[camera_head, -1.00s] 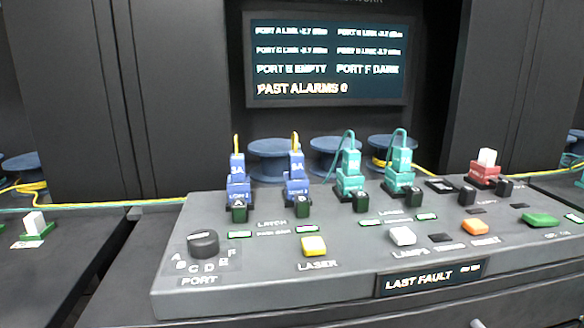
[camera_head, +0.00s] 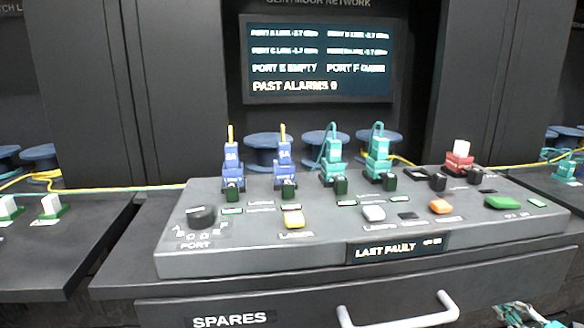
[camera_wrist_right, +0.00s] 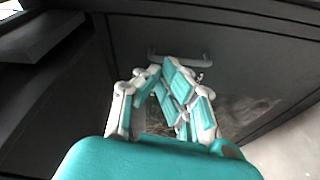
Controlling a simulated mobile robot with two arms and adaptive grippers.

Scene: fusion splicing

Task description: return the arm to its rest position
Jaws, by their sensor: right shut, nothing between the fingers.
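My right gripper (camera_wrist_right: 163,72) shows in the right wrist view with its teal and white fingers drawn together, shut and empty. It is in front of a dark cabinet front and apart from the pale handle (camera_wrist_right: 190,62) behind it. In the head view only a teal and white part of my right gripper (camera_head: 522,315) shows at the bottom right edge, below the console (camera_head: 330,258) and right of the drawer handle (camera_head: 400,318). My left gripper is in neither view.
The sloped console holds two blue plugs (camera_head: 284,175), two teal plugs (camera_head: 331,168), a red plug (camera_head: 459,160), a port knob (camera_head: 200,217) and several buttons. Below it is a drawer labelled SPARES (camera_head: 230,319). Side counters (camera_head: 60,240) flank the console.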

